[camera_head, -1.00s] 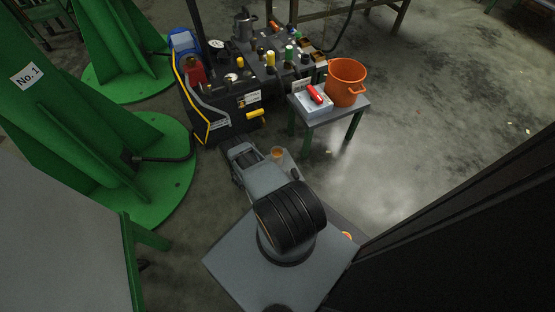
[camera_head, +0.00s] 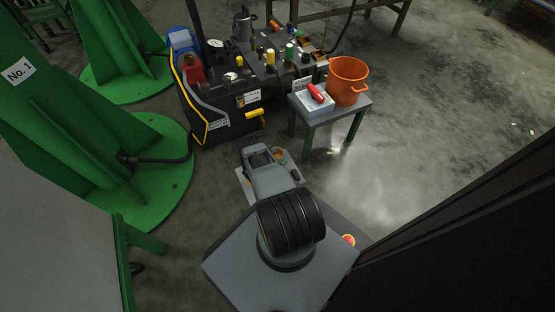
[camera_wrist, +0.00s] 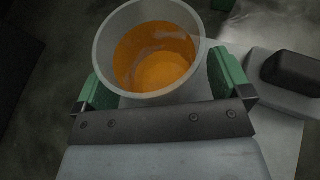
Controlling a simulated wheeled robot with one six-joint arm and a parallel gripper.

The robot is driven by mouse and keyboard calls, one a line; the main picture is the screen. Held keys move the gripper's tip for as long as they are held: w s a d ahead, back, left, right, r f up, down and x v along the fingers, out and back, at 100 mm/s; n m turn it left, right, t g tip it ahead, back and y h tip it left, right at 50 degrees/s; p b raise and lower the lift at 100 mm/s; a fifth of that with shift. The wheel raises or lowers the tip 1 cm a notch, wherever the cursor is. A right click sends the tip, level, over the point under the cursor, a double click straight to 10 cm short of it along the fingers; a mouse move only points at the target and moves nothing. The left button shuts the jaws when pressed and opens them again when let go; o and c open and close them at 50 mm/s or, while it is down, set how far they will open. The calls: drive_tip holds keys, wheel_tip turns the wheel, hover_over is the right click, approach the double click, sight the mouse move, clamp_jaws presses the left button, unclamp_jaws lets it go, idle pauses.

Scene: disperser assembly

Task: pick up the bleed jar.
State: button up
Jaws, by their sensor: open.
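The bleed jar (camera_wrist: 158,52) is a translucent cup with amber fluid inside, large at the top middle of the wrist view. My gripper (camera_wrist: 162,82) is open, with one green-padded finger on the left and one on the right of the jar. The jar stands between them, and I cannot tell whether either finger touches it. The jar's lower part is hidden behind the gripper body. In the head view my gripper (camera_head: 259,151) points away from me, and only a small orange bit of the jar (camera_head: 280,154) shows at its right side.
A pale surface (camera_wrist: 286,140) with a dark block (camera_wrist: 292,72) lies right of the jar. Beyond stand a dark pump unit (camera_head: 228,125) with several fittings and a small table (camera_head: 355,107) bearing an orange bucket (camera_head: 347,84) and a red-handled item (camera_head: 316,94). Green stands (camera_head: 95,150) are at left.

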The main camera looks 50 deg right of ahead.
drive_tip(key=shift+c, duration=0.4)
drive_tip(key=c, duration=0.9)
drive_tip(key=shift+c, duration=0.4)
drive_tip(key=shift+r, duration=0.1)
